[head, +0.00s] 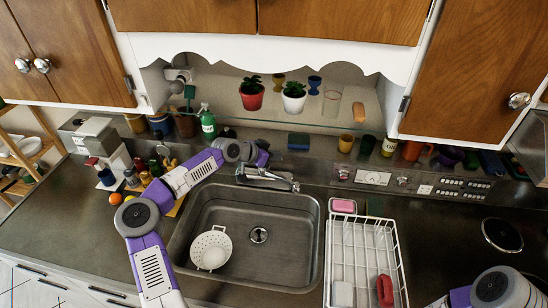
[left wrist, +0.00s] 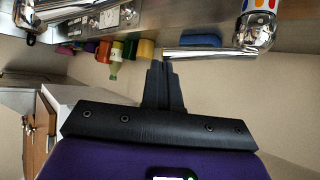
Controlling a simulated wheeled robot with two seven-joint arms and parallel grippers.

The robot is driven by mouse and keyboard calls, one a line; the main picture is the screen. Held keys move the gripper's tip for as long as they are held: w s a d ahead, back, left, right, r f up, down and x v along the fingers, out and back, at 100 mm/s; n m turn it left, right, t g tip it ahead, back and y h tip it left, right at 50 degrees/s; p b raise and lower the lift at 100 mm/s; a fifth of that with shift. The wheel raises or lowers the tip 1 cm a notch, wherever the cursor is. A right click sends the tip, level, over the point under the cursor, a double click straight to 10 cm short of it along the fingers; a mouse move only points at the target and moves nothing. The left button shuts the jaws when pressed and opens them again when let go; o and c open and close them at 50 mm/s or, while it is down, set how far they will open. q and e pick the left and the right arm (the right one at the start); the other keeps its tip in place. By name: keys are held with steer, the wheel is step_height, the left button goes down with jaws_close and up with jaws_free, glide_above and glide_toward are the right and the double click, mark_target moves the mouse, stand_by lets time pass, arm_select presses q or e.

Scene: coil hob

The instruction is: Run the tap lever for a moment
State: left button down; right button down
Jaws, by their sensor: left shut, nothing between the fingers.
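The chrome tap (head: 262,176) stands at the back edge of the steel sink (head: 200,207) in the head view. In the left wrist view its chrome lever (left wrist: 205,52) runs sideways from the tap body (left wrist: 254,28), which has a white cap with coloured dots. My left gripper (left wrist: 160,64) is shut and empty, with its fingertips close to the free end of the lever. I cannot tell whether they touch. In the head view my left wrist is behind and above the tap, and the fingers are hard to make out. My right arm shows at the lower right, its gripper out of view.
A white colander (head: 211,248) sits in the sink. A white wire rack (head: 362,250) stands right of it, with a pink soap (head: 343,206) behind. Bottles and pots line the back. A glass shelf with two potted plants (head: 252,95) (head: 293,97) hangs above.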

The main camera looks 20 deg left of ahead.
arm_select(q)
steer(key=shift+s+d+f+b, duration=0.1)
steer(key=shift+s+f+b, duration=0.1)
steer(key=shift+f+b, duration=0.25)
arm_select(e)
steer(key=shift+s+f, duration=0.1)
steer(key=shift+f, duration=0.55)
steer(key=shift+r, duration=0.1)
